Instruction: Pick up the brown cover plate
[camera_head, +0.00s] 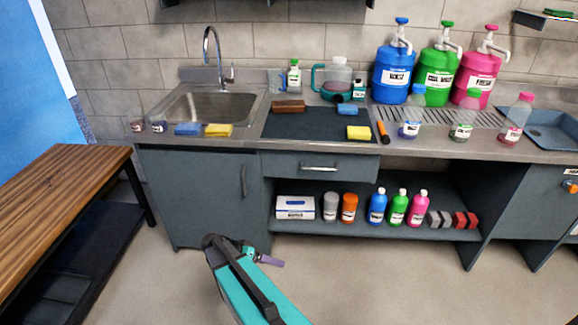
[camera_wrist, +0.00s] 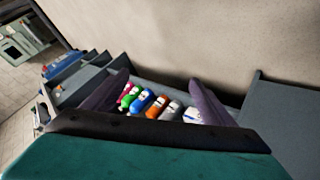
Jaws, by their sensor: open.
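A brown block-like piece (camera_head: 288,106) lies at the back left of the dark mat on the counter, right of the sink. It is the only small brown piece I make out, but I cannot tell whether it is the cover plate. My gripper (camera_head: 268,260) is low in front of the cabinet, well below and apart from the counter top. In the wrist view its two purple fingers (camera_wrist: 158,78) are spread with nothing between them. Beyond them is the lower shelf with bottles. No brown plate shows in the wrist view.
The dark mat (camera_head: 315,126) also carries a blue sponge and a yellow sponge (camera_head: 359,132). An orange-brown stick (camera_head: 383,131) lies at its right edge. Jugs and large pump bottles (camera_head: 438,78) stand behind. A wooden bench (camera_head: 60,185) is at left. The floor in front is clear.

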